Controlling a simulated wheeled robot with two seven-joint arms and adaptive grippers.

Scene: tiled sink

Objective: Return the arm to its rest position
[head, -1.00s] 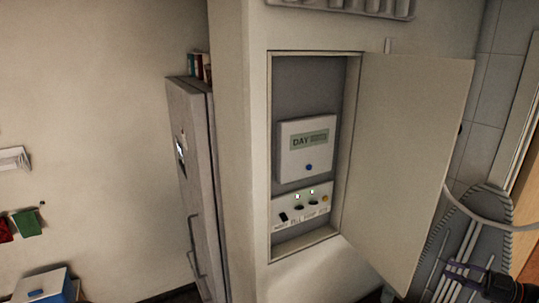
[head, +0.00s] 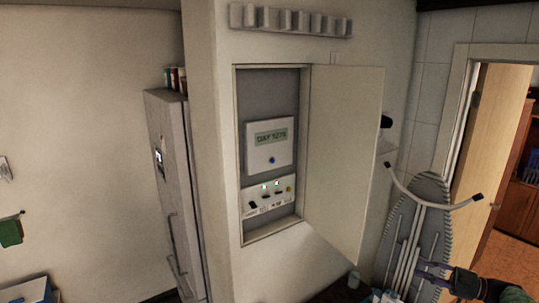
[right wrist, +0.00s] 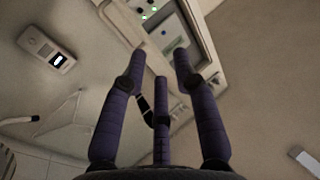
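My right gripper (head: 428,268) is low at the right of the head view, in front of the ironing board and well apart from the open wall cabinet. In the right wrist view its purple fingers (right wrist: 160,62) are spread, with nothing between them. The wall cabinet's door (head: 345,155) stands open to the right. Inside are a white display unit (head: 270,145) and a switch panel (head: 267,200) with two lit green lights. Lit green lights on a panel (right wrist: 147,10) also show at the top of the right wrist view. My left gripper is out of view.
A tall grey fridge (head: 165,190) stands left of the cabinet. The ironing board (head: 428,200) leans by the tiled wall at the right, near a wooden door (head: 490,150). Small items stand below the cabinet door. A white wall device (right wrist: 45,48) shows in the right wrist view.

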